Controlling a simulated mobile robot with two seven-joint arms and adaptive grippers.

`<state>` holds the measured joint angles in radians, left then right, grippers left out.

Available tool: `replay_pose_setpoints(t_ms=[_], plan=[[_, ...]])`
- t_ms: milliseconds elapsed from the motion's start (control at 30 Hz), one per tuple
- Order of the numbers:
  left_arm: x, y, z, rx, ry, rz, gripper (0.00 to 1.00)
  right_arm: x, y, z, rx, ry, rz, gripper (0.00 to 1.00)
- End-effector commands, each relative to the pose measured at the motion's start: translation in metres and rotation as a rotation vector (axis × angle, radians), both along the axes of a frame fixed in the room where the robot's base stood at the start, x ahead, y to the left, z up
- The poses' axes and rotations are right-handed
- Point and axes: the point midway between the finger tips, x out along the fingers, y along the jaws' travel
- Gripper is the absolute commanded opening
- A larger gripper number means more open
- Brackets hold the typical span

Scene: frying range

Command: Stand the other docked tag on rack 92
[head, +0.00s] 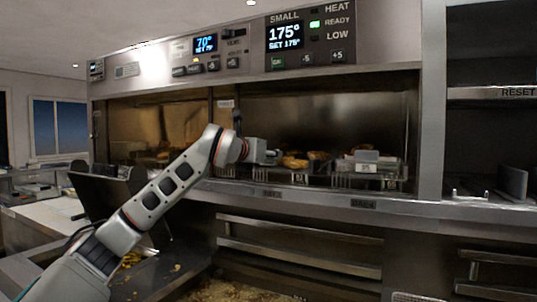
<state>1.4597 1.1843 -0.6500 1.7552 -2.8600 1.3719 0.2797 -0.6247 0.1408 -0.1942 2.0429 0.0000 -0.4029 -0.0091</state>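My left gripper (268,157) reaches into the lit holding cabinet from the left. Its fingers are small and point right, close to the browned food; I cannot tell if they are open or hold anything. A pale tag (366,168) with dark digits, too small to read surely, stands at the front of the right wire rack (395,172). Another wire rack (299,179) with fried pieces (295,162) is just right of the gripper. I cannot read which rack is 92. My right gripper is out of view.
The cabinet's front ledge (315,198) carries dark labels. A control panel (285,38) is above the opening. A divider post (432,110) stands at the right, beside a bay with a RESET label (518,93). A dark open bin (108,192) stands at the left.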

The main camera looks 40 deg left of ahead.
Motion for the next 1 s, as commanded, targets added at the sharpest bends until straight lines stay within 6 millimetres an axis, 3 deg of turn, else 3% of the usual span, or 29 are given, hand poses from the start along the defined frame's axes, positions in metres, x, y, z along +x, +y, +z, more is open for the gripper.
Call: replay_pose_setpoints(t_ms=[1000], plan=[[-0.0005, 0.0005, -0.0082, -0.001, 0.000, 0.001, 0.15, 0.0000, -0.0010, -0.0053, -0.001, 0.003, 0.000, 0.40]])
